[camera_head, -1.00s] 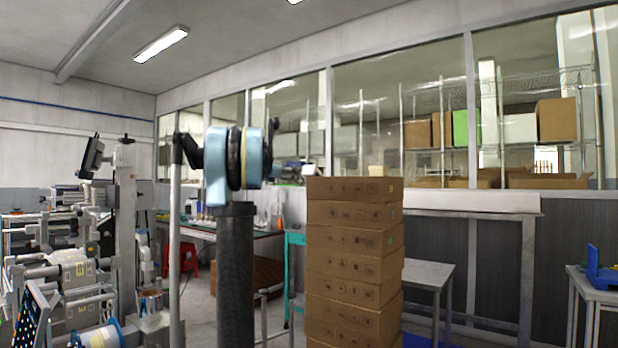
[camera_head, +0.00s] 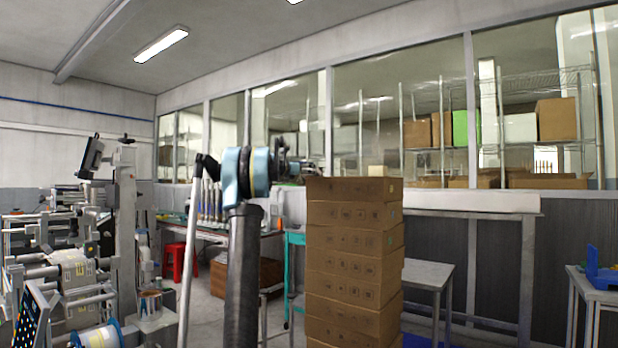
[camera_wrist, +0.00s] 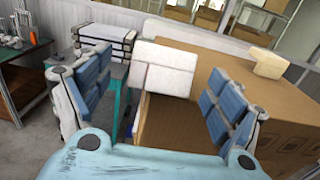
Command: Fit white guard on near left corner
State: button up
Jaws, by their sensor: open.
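A white angled guard (camera_wrist: 168,68) shows between my fingers in the wrist view, at the left end of the top carton (camera_wrist: 225,95). It appears to lie against that corner; how snugly it sits I cannot tell. My gripper (camera_wrist: 148,95) is open, with one blue padded finger on each side of the guard and a visible gap to each. In the head view the carton stack (camera_head: 354,260) stands right of my arm. There my fingertips are mostly hidden behind the wrist, and I cannot make out the white guard.
A cream block (camera_wrist: 268,65) sits on the carton's top farther right. A teal trolley (camera_head: 295,240) stands behind the stack's left side. A workbench with bottles (camera_head: 208,205) and a red stool (camera_head: 173,262) lie farther back. A grey table (camera_head: 428,274) stands to the right.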

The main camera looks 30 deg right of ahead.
jog(key=shift+x, duration=3.1)
jog(key=shift+r, duration=0.15)
jog(key=shift+c, duration=0.2)
jog(key=c, duration=1.2)
jog(key=shift+r, duration=0.15)
